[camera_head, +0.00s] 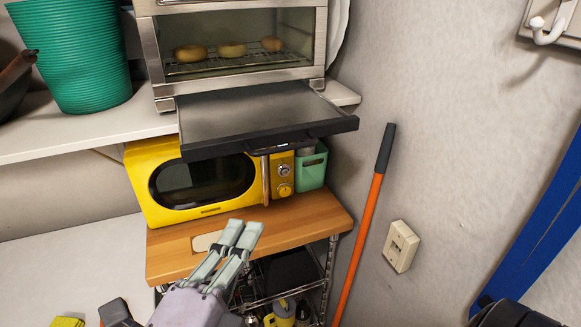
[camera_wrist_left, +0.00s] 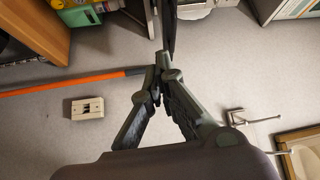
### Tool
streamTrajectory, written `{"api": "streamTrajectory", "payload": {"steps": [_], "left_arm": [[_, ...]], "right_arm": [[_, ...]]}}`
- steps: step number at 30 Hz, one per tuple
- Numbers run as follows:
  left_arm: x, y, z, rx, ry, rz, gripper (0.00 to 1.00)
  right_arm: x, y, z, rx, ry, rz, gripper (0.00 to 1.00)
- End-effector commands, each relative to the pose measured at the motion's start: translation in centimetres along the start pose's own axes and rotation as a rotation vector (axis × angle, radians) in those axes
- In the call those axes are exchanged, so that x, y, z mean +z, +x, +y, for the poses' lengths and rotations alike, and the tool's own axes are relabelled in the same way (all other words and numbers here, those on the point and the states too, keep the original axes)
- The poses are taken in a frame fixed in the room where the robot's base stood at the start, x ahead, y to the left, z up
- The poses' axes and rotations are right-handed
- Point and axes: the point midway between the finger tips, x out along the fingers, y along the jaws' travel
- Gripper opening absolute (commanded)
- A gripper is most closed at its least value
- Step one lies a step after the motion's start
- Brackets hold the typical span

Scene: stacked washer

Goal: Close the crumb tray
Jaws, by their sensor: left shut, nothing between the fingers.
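The crumb tray (camera_head: 250,112) is a dark grey flat tray pulled out from under the toaster oven (camera_head: 238,45). Its black front edge juts forward over the yellow microwave. My left gripper (camera_head: 243,232) is shut and empty, in front of the microwave and below the tray's front edge in the picture, apart from it. In the left wrist view the fingertips of my left gripper (camera_wrist_left: 162,68) meet. A thin dark edge stands just past them there; I cannot tell for sure that it is the tray. My right gripper does not show.
The yellow microwave (camera_head: 200,185) and a green holder (camera_head: 312,168) stand on a wooden-topped cart (camera_head: 320,215). An orange pole (camera_head: 362,235) leans on the right wall. A green basket (camera_head: 75,55) stands on the shelf (camera_head: 100,130). Bare wall lies to the right of the tray.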

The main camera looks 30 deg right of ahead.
Motion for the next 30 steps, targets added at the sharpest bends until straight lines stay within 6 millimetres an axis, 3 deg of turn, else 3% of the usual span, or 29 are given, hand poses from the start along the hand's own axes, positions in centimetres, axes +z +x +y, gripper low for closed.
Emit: {"api": "streamTrajectory", "payload": {"steps": [3,6,11,23,24,30], "left_arm": [[-2.6,-0.2,-0.3,-0.03,0.159,0.087,0.0],[-3.5,-0.4,-0.2,-0.039,0.221,0.12,0.0],[-3.8,0.0,0.1,-0.046,0.241,0.129,0.0],[-4.2,2.1,0.3,-0.046,0.237,0.131,0.0],[-4.3,3.0,-0.6,-0.041,0.235,0.128,0.0],[-4.8,6.9,-0.8,-0.039,0.235,0.126,0.0]], "right_arm": [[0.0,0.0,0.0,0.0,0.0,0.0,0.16],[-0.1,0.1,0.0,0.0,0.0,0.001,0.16],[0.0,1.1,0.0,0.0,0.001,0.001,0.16],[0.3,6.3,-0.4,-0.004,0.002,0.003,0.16],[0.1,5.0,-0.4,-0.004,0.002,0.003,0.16],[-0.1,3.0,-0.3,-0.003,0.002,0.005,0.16]]}}
